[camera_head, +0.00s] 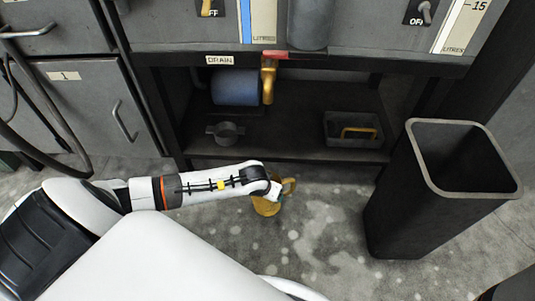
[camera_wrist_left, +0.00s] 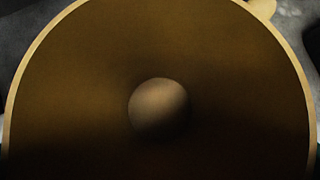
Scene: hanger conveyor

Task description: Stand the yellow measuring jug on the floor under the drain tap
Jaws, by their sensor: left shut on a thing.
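The yellow measuring jug (camera_head: 267,208) is at the end of my left arm, over or on the floor in front of the cabinet; I cannot tell whether its base touches. Its handle (camera_head: 290,185) points right. My left gripper (camera_head: 272,192) is shut on the jug, and the wrist hides part of it. The left wrist view looks down into the jug's round open mouth (camera_wrist_left: 80,90), which fills the picture. My right gripper is not in view.
A low shelf (camera_head: 285,150) under the cabinet holds a grey tray (camera_head: 352,143) and a small dark pot (camera_head: 226,133). A tall dark bin (camera_head: 400,215) stands at the right. The speckled floor (camera_head: 325,235) between jug and bin is clear.

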